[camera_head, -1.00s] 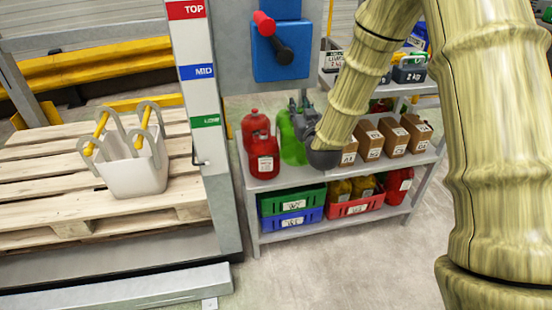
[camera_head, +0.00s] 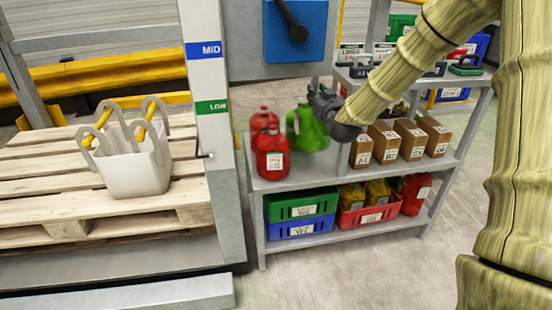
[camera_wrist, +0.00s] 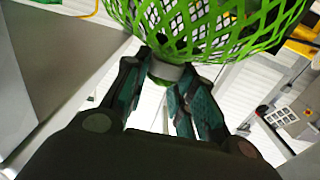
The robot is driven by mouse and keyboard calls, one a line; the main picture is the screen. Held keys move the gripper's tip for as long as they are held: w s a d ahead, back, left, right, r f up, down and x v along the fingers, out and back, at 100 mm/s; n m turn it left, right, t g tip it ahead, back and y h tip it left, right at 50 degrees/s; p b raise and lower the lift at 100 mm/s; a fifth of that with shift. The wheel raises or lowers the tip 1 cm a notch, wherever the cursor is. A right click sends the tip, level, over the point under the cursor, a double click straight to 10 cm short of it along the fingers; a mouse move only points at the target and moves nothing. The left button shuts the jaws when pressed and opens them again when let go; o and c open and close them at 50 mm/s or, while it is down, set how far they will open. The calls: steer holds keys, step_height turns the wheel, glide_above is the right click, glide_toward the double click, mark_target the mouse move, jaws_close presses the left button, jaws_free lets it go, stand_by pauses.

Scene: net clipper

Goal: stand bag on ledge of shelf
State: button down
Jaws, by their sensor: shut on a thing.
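My gripper (camera_head: 320,100) is over the middle level of the grey shelf (camera_head: 310,180), at the left of the boxes. In the wrist view my gripper (camera_wrist: 169,74) is shut on the grey collar of a green net bag (camera_wrist: 215,28). The net has dark and white patches showing through it. In the head view a blurred green shape (camera_head: 308,132), likely the bag, is beside the gripper fingers, just right of the red jugs. I cannot tell whether its base touches the shelf.
Two red jugs (camera_head: 271,160) stand left of the green shape. Several brown boxes (camera_head: 387,142) stand to the right. Crates (camera_head: 300,212) fill the level below. A white bin with hooks (camera_head: 138,175) stands on the wooden pallet (camera_head: 40,190). A marked post (camera_head: 207,75) rises between.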

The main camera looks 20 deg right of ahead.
mark_target(315, 121)
steer(key=shift+f+b, duration=1.55)
steer(key=shift+f, duration=3.5)
steer(key=c, duration=1.1)
jaws_free()
steer(key=shift+c, duration=0.2)
